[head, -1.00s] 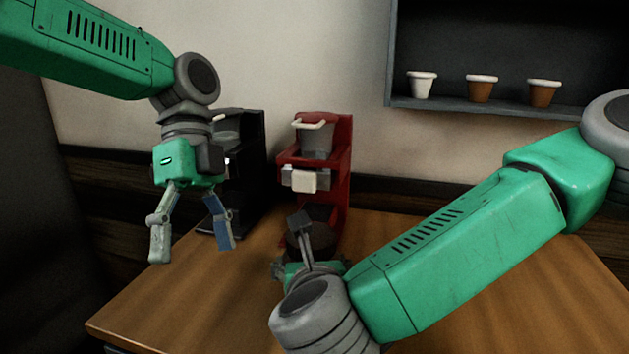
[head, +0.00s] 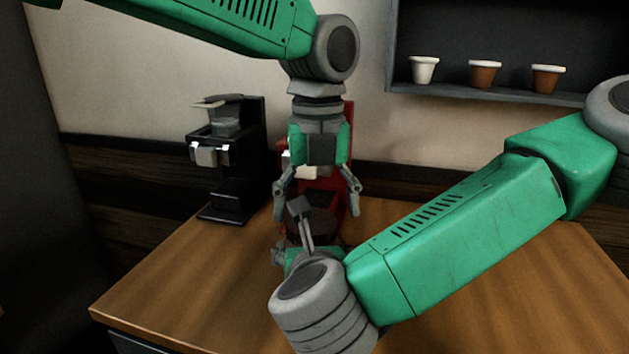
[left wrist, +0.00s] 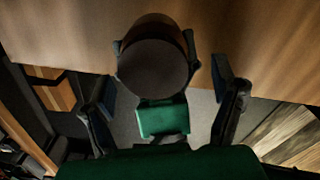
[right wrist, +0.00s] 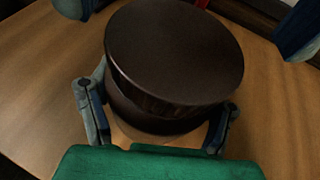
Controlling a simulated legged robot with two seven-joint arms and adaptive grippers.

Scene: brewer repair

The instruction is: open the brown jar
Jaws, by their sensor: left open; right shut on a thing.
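The brown jar (head: 322,222) stands on the table in front of the red brewer, with its round dark lid (right wrist: 175,45) on top. The lid (left wrist: 153,68) also shows from above in the left wrist view. My right gripper (right wrist: 157,115) is shut around the jar's body, below the lid; in the head view my own wrist partly hides it. My left gripper (head: 316,208) is open and points down above the jar. Its fingers (left wrist: 165,95) are apart on either side, not touching the lid. Its fingertips also show at the top corners of the right wrist view.
The red brewer (head: 330,182) stands right behind the jar, partly hidden by my left gripper. A black brewer (head: 232,180) stands to its left. A wall shelf (head: 470,94) at the right holds one white cup (head: 423,71) and two brown cups (head: 485,76). The table's front left is clear.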

